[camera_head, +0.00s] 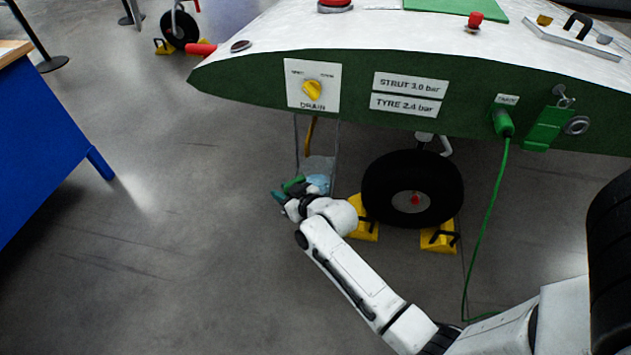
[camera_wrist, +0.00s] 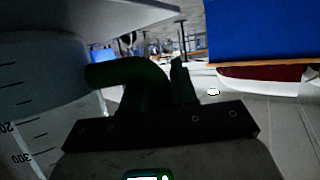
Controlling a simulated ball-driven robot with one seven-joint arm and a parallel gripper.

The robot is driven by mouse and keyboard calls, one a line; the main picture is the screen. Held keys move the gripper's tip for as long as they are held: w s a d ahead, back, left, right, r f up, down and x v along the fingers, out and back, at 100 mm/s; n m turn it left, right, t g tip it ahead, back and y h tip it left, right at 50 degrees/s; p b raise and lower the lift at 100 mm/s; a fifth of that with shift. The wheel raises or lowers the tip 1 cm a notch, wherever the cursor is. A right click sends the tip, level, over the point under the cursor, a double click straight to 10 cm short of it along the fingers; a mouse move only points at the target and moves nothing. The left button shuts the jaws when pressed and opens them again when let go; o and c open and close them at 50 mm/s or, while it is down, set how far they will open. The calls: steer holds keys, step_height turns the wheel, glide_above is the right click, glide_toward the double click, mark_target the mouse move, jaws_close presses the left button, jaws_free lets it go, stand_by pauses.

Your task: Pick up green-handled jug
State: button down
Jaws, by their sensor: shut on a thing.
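The green-handled jug (camera_head: 319,166) is a clear vessel with pale blue liquid, below the DRAIN panel and left of the wheel. Its green handle (camera_head: 292,183) faces left. In the wrist view the jug's graduated wall (camera_wrist: 35,100) fills the left side, and the green handle (camera_wrist: 125,72) curves out to the right. My gripper (camera_head: 285,192) is at the handle, shut on it. In the wrist view a dark finger (camera_wrist: 182,85) stands at the handle's right end. My wrist hides part of the jug, and its base is hard to see.
The green-sided white panel (camera_head: 220,75) with a yellow drain knob (camera_head: 312,90) overhangs the jug. A thin frame and an amber tube (camera_head: 310,132) hang above it. The tyre (camera_head: 385,185) and yellow chocks (camera_head: 364,228) are close on the right. Open floor (camera_head: 190,220) lies left.

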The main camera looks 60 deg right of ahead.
steer(key=shift+r, duration=0.1)
stand_by(0.4)
steer(key=shift+r, duration=0.45)
step_height(320, 180, up, 2)
steer(key=shift+r+p, duration=0.15)
steer(key=shift+p, duration=0.35)
steer(key=s+a+p, duration=0.1)
steer(key=s+a, duration=0.3)
steer(key=s, duration=1.3)
steer(key=shift+s+a, duration=0.2)
steer(key=shift+s, duration=0.05)
steer(key=c, duration=1.4)
jaws_free()
jaws_close()
